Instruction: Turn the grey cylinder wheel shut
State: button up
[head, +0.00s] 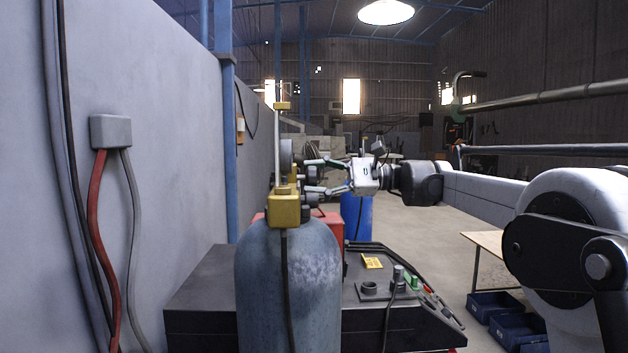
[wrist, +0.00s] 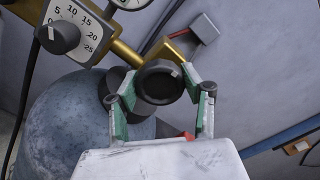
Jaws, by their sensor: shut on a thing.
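The grey cylinder (head: 288,290) stands upright in front, with a brass valve (head: 285,208) on top. In the wrist view the cylinder's rounded top (wrist: 75,125) fills the lower left. The dark round wheel (wrist: 160,82), with a small pale mark on its face, sits on the brass fitting. My gripper (wrist: 160,88) is shut on the wheel, one green-sided finger on each side. In the head view my gripper (head: 308,176) reaches in from the right, beside the valve; the wheel is small and partly covered there.
A dial with a dark knob (wrist: 62,38) and a brass pipe (wrist: 128,53) lie close to the fingers. A dark machine (head: 375,290) stands behind the cylinder.

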jog(key=shift+m, duration=0.6)
jog(key=o, duration=1.2)
jog(key=d, duration=1.2)
jog(key=shift+w, duration=0.3)
